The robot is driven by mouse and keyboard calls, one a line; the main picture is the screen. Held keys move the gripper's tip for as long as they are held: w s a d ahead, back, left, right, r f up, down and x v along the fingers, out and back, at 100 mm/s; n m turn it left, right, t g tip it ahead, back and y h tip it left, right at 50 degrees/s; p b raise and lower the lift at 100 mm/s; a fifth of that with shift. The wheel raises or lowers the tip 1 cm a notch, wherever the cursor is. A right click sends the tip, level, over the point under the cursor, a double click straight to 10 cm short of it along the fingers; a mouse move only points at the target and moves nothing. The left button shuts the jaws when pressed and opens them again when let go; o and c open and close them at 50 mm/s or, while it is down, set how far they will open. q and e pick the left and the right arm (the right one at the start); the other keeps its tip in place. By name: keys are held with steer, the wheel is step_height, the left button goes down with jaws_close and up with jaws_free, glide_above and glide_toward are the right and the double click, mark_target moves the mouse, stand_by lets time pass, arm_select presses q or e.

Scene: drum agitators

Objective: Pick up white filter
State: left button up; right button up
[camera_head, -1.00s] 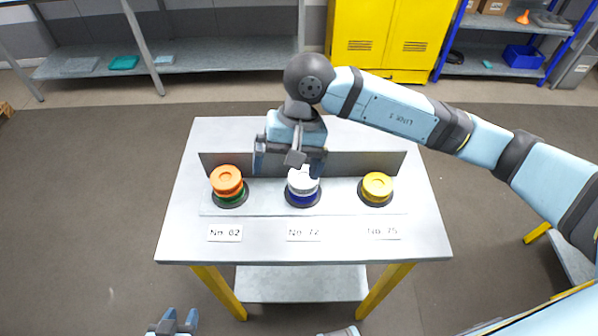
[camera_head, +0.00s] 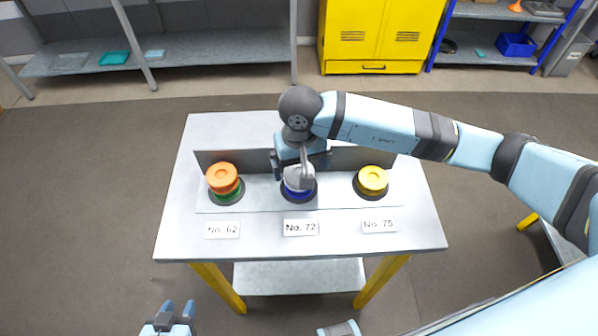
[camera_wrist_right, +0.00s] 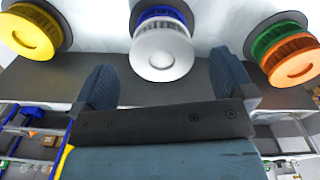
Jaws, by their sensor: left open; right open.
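The white filter (camera_head: 299,181) sits on a blue piece (camera_head: 300,195) at the middle station, above the label No. 72. My right gripper (camera_head: 299,166) is just behind and above it and hides part of it. In the right wrist view the white filter (camera_wrist_right: 161,53) lies just ahead, between my right gripper's two open fingers (camera_wrist_right: 160,78), and nothing is held. It stands upright. My left gripper (camera_head: 179,308) is open and empty at the bottom left, well away from the table.
An orange filter on a green piece (camera_head: 224,182) stands to the left, a yellow filter (camera_head: 372,180) to the right. An upright grey plate (camera_head: 345,159) runs behind the stations. The table front (camera_head: 260,244) is clear except for labels.

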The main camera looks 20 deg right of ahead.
steer(key=shift+f+p, duration=0.3)
steer(key=shift+f, duration=1.45)
steer(key=c, duration=0.9)
steer(key=shift+c, duration=0.2)
steer(key=shift+r, duration=0.15)
